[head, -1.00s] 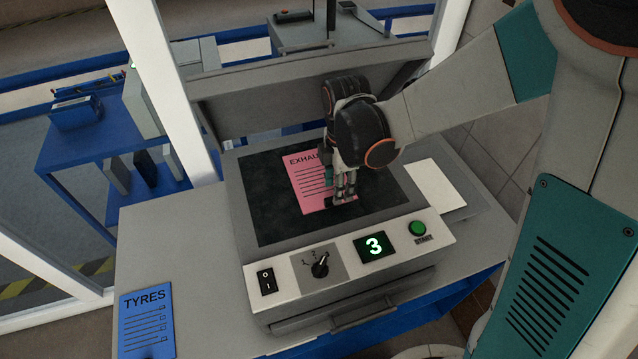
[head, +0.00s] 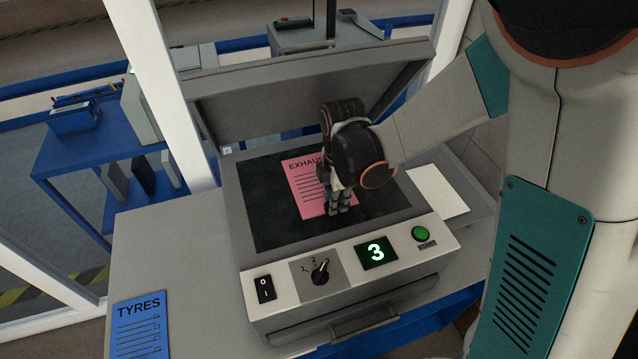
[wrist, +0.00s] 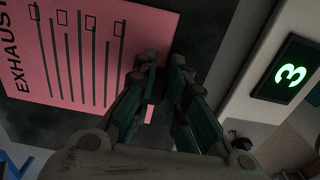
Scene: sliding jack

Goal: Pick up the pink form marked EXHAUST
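The pink form marked EXHAUST (head: 305,181) lies flat on the dark glass of a scanner, partly hidden by my gripper (head: 340,207). In the wrist view the form (wrist: 85,50) fills the upper left, with lines and small boxes. My gripper (wrist: 167,70) points down at the form's edge nearest the control panel. Its fingertips are close together, one over the pink, the other over the dark glass beyond the edge. Whether the edge is pinched between them cannot be made out.
The scanner (head: 262,240) has its lid (head: 290,100) raised behind. Its front panel carries a switch (head: 264,289), a dial (head: 320,271), a green 3 display (head: 376,252) and a green START button (head: 420,233). A blue TYRES form (head: 140,328) lies at left; white paper (head: 437,190) is at right.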

